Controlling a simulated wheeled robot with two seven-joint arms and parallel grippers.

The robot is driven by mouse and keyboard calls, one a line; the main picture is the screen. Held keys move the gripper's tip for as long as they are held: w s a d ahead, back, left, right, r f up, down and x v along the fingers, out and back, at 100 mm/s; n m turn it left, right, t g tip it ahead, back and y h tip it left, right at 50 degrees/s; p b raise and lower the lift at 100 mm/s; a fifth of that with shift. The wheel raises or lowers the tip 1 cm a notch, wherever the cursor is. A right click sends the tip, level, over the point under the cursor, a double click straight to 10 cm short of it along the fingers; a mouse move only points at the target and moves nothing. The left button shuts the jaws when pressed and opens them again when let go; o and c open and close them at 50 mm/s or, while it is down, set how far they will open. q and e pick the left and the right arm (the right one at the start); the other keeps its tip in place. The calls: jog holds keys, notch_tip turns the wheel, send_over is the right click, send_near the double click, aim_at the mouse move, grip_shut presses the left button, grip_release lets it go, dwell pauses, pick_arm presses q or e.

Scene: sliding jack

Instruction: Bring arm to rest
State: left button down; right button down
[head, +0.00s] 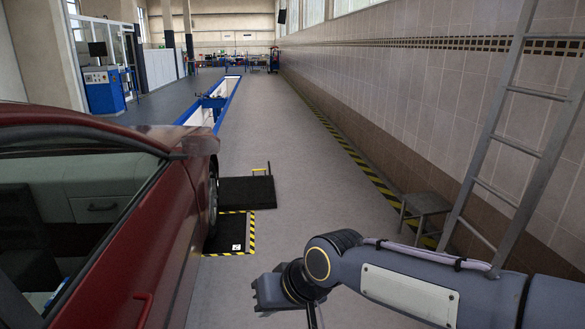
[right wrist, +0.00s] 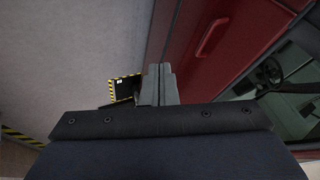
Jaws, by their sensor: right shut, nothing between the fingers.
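My right arm (head: 400,279) reaches in from the right edge of the head view, with its gripper end pointing down beside the red car. The gripper body shows at the arm's end, but its fingertips are hidden or cut off there. In the right wrist view my right gripper (right wrist: 160,70) has its fingers together with nothing between them. The red car (head: 165,235) fills the left of the head view, and its red side (right wrist: 215,45) is to the right of the fingers in the wrist view. My left gripper is not in view.
A black plate with a yellow-black border (head: 230,232) lies by the car's wheel, with a black ramp (head: 247,190) beyond. A ladder (head: 520,145) leans on the right wall near a small step stool (head: 424,208). The grey floor (head: 310,180) ahead is clear.

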jog(key=s+d+r+m, duration=0.15)
jog(key=s+d, duration=0.25)
jog(key=d, duration=0.9)
jog(key=s+d+f+m+t+h+p, duration=0.1)
jog(key=s+d+f+m, duration=0.1)
jog(key=s+d, duration=0.4)
jog(key=s+d+f+m+t+h, duration=0.1)
jog(key=s+d+f+m, duration=0.1)
jog(key=s+d, duration=0.4)
jog(key=s+f, duration=0.1)
jog(key=s, duration=0.2)
jog(key=shift+d+f+p, duration=0.2)
jog(key=shift+f+p, duration=0.15)
jog(key=shift+p, duration=0.05)
